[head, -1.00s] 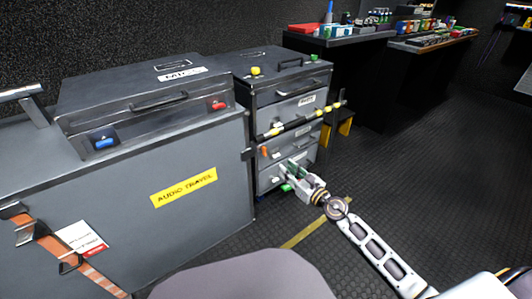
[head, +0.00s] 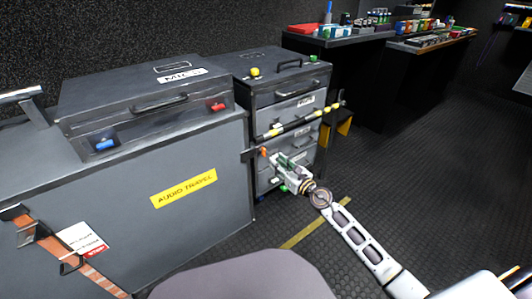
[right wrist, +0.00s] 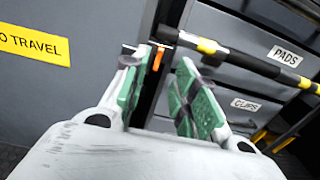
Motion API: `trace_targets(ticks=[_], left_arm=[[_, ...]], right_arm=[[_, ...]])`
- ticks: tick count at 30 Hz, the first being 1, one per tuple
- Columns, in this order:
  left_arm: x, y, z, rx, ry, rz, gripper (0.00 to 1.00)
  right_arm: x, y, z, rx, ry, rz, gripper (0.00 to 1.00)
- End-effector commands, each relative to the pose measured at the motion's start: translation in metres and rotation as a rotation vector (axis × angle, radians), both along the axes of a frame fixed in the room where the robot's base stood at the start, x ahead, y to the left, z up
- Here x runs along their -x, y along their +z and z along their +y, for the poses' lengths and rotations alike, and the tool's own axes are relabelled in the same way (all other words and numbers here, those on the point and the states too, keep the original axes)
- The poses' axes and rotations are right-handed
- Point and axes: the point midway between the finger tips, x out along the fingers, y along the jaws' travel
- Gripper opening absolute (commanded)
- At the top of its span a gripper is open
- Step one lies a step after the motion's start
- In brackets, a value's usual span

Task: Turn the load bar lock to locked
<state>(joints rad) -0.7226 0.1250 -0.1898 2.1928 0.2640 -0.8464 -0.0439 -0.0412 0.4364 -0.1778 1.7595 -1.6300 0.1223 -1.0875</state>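The load bar (head: 302,123), black with yellow bands, runs across the front of the grey drawer cabinet. Its lock appears as a small orange lever (head: 263,152) near the bar's left end, below it. In the right wrist view the orange lever (right wrist: 158,58) stands roughly upright, seen between the fingertips and beyond them. My right gripper (head: 280,168) is open, its green-padded fingers (right wrist: 160,76) apart, just right of and below the lever. I cannot tell whether a finger touches it. My left gripper is not in view.
The grey audio travel case (head: 222,140) stands close on the left, with a flat case (head: 147,103) on top and an orange strap (head: 55,247) on its front. Tables with colourful items (head: 438,42) stand at the back. The floor (head: 410,150) on the right is clear.

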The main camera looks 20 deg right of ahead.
Motion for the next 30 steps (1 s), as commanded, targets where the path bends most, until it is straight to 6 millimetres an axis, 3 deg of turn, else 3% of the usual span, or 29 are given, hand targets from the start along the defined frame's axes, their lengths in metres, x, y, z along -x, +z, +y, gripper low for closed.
trace_targets(ticks=[30], left_arm=[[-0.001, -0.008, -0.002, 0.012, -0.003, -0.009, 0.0]], right_arm=[[-0.075, 0.0, 0.027, 0.0, 0.0, 0.0, 0.29]])
